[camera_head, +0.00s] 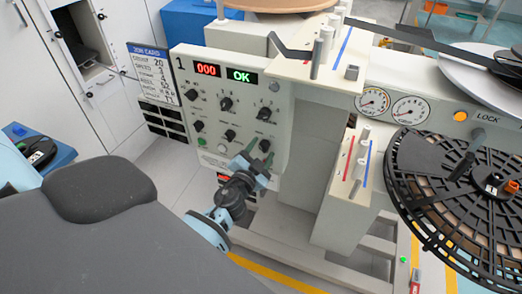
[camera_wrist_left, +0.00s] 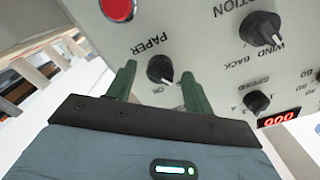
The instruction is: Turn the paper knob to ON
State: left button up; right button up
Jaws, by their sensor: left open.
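The paper knob (camera_wrist_left: 160,69) is a round black knob with a pale pointer mark, under the upside-down label PAPER in the left wrist view. Its small position lettering is only partly legible. My left gripper (camera_wrist_left: 159,74) is open, with one green finger on each side of the knob. A gap shows between each finger and the knob in this view; how deep the fingertips reach is unclear. In the head view my left gripper (camera_head: 257,156) is at the lower right of the control panel (camera_head: 212,113). My right gripper is not in view.
The wind back knob (camera_wrist_left: 262,29), speed knob (camera_wrist_left: 257,101) and red button (camera_wrist_left: 117,8) are near the paper knob. The panel displays read 000 (camera_head: 207,69) and OK (camera_head: 241,75). A black slotted reel (camera_head: 455,205) and a post-bearing housing stand to the right.

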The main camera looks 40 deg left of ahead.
pick_arm(q)
jog(key=shift+w, duration=0.2)
jog(key=c, duration=0.9)
jog(key=shift+m, duration=0.3)
jog(key=m, duration=0.5)
jog(key=shift+b, duration=0.3)
jog(key=m, duration=0.6)
jog(key=shift+f+m, duration=0.1)
jog(key=shift+m, duration=0.2)
